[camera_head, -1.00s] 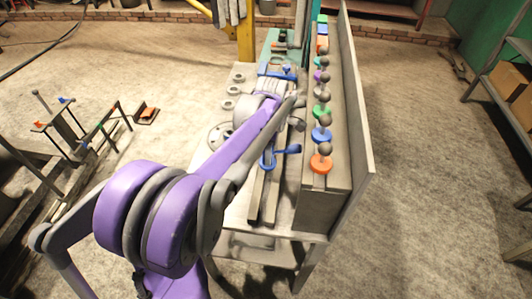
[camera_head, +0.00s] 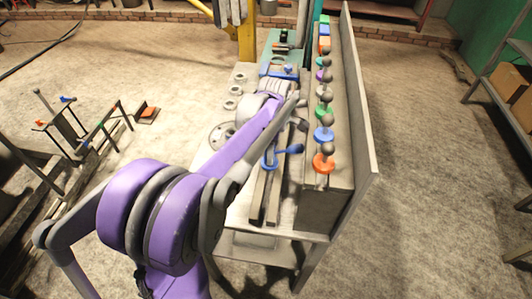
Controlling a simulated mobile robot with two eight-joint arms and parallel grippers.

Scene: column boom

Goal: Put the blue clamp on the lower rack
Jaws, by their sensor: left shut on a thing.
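A blue clamp (camera_head: 290,150) shows as a blue handle and ring over the rails of the workbench (camera_head: 290,229), just right of my left arm. My purple left arm reaches in from the lower left across the bench. My left gripper (camera_head: 300,119) is at the arm's far end, small and partly hidden by the arm links. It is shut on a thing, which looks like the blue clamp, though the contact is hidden. My right gripper is not in view. A low metal rack (camera_head: 98,130) with coloured pieces stands on the floor at left.
A ledge with coloured discs and grey balls, such as the orange disc (camera_head: 323,163), runs along the bench's right side, backed by a tall panel (camera_head: 362,125). Another blue fixture (camera_head: 278,71) sits farther back. Grey shelving stands at far right. Open floor lies on both sides.

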